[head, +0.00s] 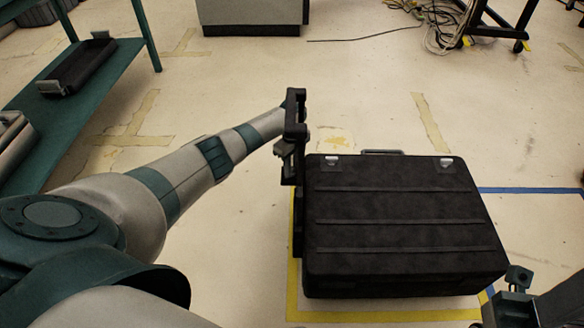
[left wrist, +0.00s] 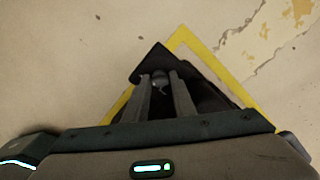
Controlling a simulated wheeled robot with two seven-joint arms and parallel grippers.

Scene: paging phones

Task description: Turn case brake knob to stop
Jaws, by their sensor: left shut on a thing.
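The black case (head: 400,225) stands on the floor in the head view, with two silver latches and a handle along its far edge. My left gripper (head: 288,168) is at the case's left side, near the far corner. In the left wrist view its two grey fingers (left wrist: 161,88) reach down beside the dark case and are shut on a small grey knob (left wrist: 160,78). The knob is mostly hidden between the fingers, and its setting cannot be read. In the head view the knob is hidden. My right gripper (head: 515,283) shows only partly at the lower right.
Yellow floor tape (head: 292,295) runs around the case, and blue tape (head: 530,190) lies to its right. A green bench (head: 85,105) with a dark tray stands at the far left. A wheeled stand with cables (head: 450,25) is at the far right. The floor beyond the case is clear.

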